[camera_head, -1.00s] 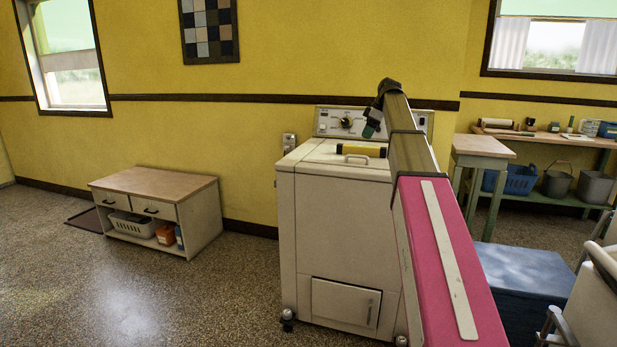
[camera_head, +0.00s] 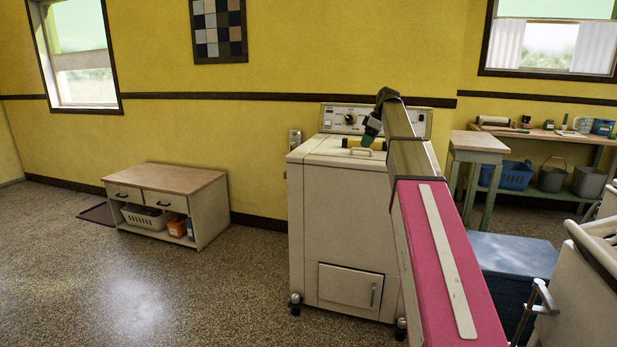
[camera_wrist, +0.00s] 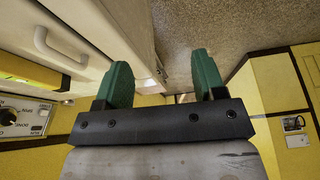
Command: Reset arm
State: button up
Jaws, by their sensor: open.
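My arm reaches forward across the right side of the head view, with a pink link (camera_head: 452,265) nearest the camera. My gripper (camera_wrist: 160,85) shows in the wrist view as two green fingers standing wide apart with nothing between them. The gripper is above or beside the washer's top; the exact gap cannot be told. The wrist view shows the washer's lid handle (camera_wrist: 58,50) and dial panel (camera_wrist: 22,116) at left.
A low cabinet (camera_head: 165,182) with a basket beneath stands at left against the yellow wall. A small side table (camera_head: 478,142) and a workbench (camera_head: 545,134) with buckets are at right. A blue box (camera_head: 515,253) and a white machine (camera_head: 585,290) crowd the right front. Floor at left is clear.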

jog(key=s+a+f+m+h, duration=0.1)
jog(key=s+f+m, duration=0.45)
jog(key=f, duration=0.85)
jog(key=s+a+f+m+h, duration=0.1)
jog(key=s+a+f+m, duration=0.1)
jog(key=s+f, duration=0.9)
jog(key=s+a+f+m+g+h, duration=0.1)
jog(key=s+f+m, duration=0.5)
jog(key=s+f, duration=1.2)
notch_tip(320, 180, down, 4)
jog(key=shift+s+r+h, duration=0.1)
jog(key=shift+s+h, duration=0.2)
jog(key=shift+h, duration=0.2)
